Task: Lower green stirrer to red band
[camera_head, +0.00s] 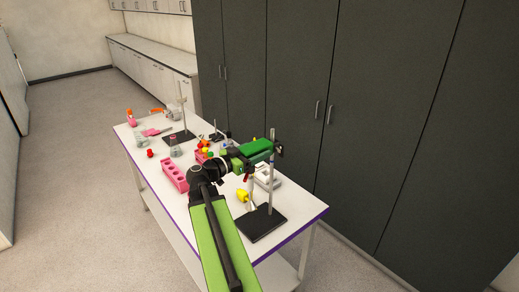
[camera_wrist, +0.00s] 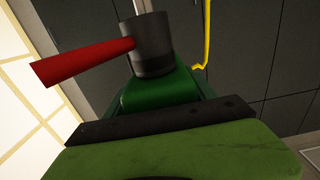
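The green stirrer (camera_head: 256,147) is a dark green block high on the stand at the table's near right end. My gripper (camera_head: 235,163) is against its left side in the head view; its fingertips are hidden. In the wrist view, the stirrer's dark green body (camera_wrist: 160,90) lies just beyond a dark bar and light green surface. A dark grey clamp (camera_wrist: 148,45) with a red handle (camera_wrist: 85,62) sits on the upright rod (camera_wrist: 145,6). I cannot make out a red band on the rod. I cannot tell whether the gripper is shut on the stirrer.
The black stand base (camera_head: 262,222) rests on the white table (camera_head: 303,205). A yellow object (camera_head: 243,195) is beside the rod. A pink rack (camera_head: 174,176), flasks and another stand (camera_head: 182,110) stand farther back. Dark cabinets (camera_head: 375,110) rise behind the table.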

